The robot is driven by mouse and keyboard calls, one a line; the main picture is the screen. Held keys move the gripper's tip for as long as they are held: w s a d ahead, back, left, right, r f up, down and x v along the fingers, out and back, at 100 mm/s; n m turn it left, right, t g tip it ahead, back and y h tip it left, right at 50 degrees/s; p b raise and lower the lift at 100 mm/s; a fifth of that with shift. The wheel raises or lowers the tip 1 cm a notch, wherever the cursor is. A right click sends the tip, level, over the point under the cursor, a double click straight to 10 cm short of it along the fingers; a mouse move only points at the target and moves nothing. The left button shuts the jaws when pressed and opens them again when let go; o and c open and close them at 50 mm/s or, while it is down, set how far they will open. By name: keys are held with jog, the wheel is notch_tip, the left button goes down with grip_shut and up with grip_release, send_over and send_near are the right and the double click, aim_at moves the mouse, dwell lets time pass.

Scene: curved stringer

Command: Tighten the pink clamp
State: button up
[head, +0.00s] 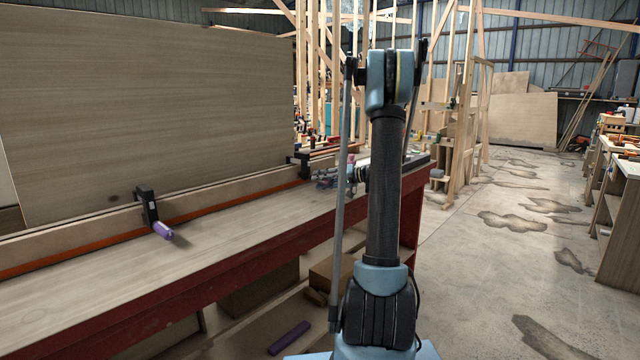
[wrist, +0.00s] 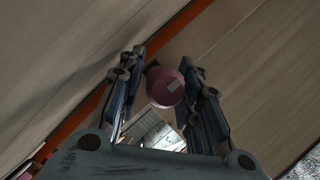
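The fingers look open around the handle; contact cannot be seen. In the head view my gripper (head: 328,179) is at the workbench, just in front of a black clamp bracket (head: 302,163). The handle there is hidden behind my gripper.
A second clamp with a purple handle (head: 163,231) sits nearer on the orange bar (head: 100,241). A large wood panel (head: 150,110) stands behind the bench top (head: 190,250). Timber framing rises beyond. The concrete floor (head: 490,260) at right is open.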

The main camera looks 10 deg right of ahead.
jog(key=shift+a, duration=0.1)
jog(key=shift+c, duration=0.4)
grip_shut()
jog(key=m+y, duration=0.1)
jog(key=m, duration=0.2)
jog(key=shift+f, duration=0.1)
jog(key=shift+m+y, duration=0.8)
jog(key=shift+m, duration=0.8)
jog(key=shift+o, duration=0.4)
grip_release()
